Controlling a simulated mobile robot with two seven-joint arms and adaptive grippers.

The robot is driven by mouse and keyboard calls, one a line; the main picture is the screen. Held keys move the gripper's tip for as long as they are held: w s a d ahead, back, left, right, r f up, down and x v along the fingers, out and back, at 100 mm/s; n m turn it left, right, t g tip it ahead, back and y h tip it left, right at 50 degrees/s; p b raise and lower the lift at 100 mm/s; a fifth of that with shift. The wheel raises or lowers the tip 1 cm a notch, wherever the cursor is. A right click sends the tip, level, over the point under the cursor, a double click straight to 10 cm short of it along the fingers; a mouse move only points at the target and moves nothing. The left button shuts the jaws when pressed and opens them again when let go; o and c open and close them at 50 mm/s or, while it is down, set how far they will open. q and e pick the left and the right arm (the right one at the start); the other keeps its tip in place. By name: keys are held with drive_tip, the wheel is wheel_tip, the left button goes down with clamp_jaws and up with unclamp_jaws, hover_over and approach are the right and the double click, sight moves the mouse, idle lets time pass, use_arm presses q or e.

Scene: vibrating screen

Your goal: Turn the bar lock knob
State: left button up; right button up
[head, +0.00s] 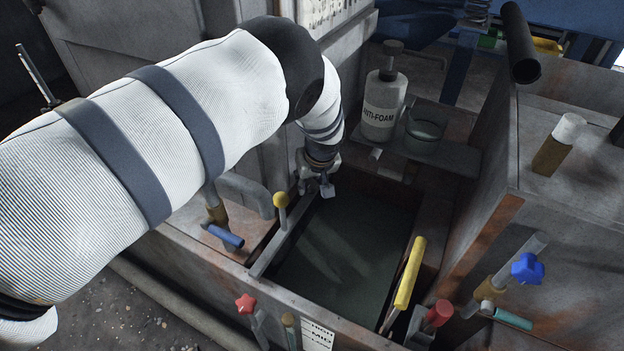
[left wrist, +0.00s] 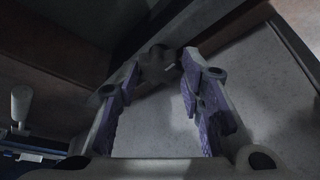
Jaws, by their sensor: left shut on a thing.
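My left gripper (head: 316,187) reaches down to the far left corner of the dark tank opening, beside the grey wall. In the left wrist view, the two purple-padded fingers of my left gripper (left wrist: 161,72) are shut on a dark grey knob (left wrist: 158,60), which I take for the bar lock knob. It sits between the fingertips, against a long bar or edge. Its shape is hard to tell in the dim light. In the head view the gripper hides it. My right gripper is in no view.
A white anti-foam bottle (head: 382,112) and a glass beaker (head: 425,133) stand on a shelf right of the gripper. A yellow-knobbed lever (head: 281,205), a yellow bar handle (head: 410,272), a red star knob (head: 246,303) and a blue star knob (head: 527,269) surround the tank.

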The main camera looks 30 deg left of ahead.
use_arm(q)
drive_tip(key=shift+s+a+f, duration=0.1)
drive_tip(key=shift+s+f, duration=0.05)
drive_tip(key=shift+s, duration=0.05)
drive_tip(key=o, duration=1.2)
drive_tip(key=shift+w+r, duration=0.1)
drive_tip(key=shift+r, duration=0.1)
drive_tip(key=v, duration=1.2)
drive_tip(key=shift+f, duration=0.1)
